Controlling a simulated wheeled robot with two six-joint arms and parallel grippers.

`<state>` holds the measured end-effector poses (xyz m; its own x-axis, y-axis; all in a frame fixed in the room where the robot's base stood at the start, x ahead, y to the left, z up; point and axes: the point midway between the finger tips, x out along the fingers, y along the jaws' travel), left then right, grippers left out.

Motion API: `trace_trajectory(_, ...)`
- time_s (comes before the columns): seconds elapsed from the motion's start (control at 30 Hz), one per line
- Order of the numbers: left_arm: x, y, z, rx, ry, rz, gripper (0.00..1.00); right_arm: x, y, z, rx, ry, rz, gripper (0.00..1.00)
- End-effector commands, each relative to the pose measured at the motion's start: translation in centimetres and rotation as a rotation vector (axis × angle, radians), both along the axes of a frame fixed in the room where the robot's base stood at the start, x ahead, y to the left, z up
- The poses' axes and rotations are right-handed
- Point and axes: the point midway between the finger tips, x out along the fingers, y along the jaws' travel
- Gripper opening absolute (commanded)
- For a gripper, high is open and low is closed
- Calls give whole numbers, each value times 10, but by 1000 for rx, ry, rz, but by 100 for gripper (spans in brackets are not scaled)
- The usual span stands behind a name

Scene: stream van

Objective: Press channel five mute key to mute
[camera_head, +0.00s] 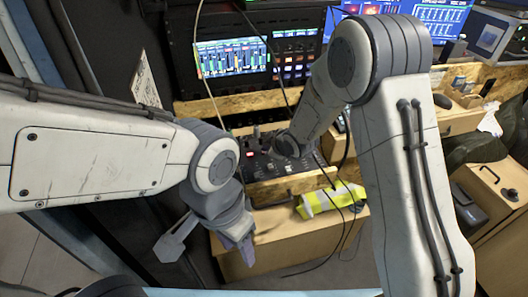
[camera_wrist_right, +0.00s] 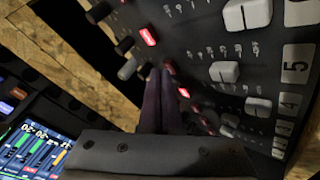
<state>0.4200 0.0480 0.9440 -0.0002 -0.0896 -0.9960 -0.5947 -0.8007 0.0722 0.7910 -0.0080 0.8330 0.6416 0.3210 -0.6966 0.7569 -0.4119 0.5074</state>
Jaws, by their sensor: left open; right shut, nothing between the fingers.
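The mixing console (camera_head: 262,168) lies on the wooden desk in the head view, partly hidden by my right wrist. In the right wrist view its panel (camera_wrist_right: 205,25) shows white fader caps, knobs and a label "5" (camera_wrist_right: 296,62). The channel five fader cap (camera_wrist_right: 225,72) lies in line with that label. My right gripper (camera_wrist_right: 161,74) is shut and empty, its tips right at a dim reddish key (camera_wrist_right: 169,67), probably channel five's mute key. I cannot tell whether they touch. Neighbouring keys (camera_wrist_right: 148,36) glow red. My left gripper (camera_head: 212,242) is open and empty, low in front of the desk.
A yellow and white rolled item (camera_head: 330,200) lies on the lower wooden surface. Screens (camera_head: 232,57) stand behind the console. Cables hang across the middle. Wooden trays (camera_head: 468,85) are at the right. A dark knob (camera_wrist_right: 128,68) is close to my right fingertips.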

Motion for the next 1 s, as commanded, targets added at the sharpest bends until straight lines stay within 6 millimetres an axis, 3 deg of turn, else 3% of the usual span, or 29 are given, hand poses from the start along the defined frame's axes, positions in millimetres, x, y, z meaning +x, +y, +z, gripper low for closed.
trace_trajectory(0.33,0,0,-2,0,0,0,50,0,0,-3,-1,1,0,0)
trace_trajectory(0.7,0,0,9,0,0,0,50,0,0,12,0,0,0,0)
trace_trajectory(1.0,0,0,9,0,0,0,50,0,0,12,0,0,0,0)
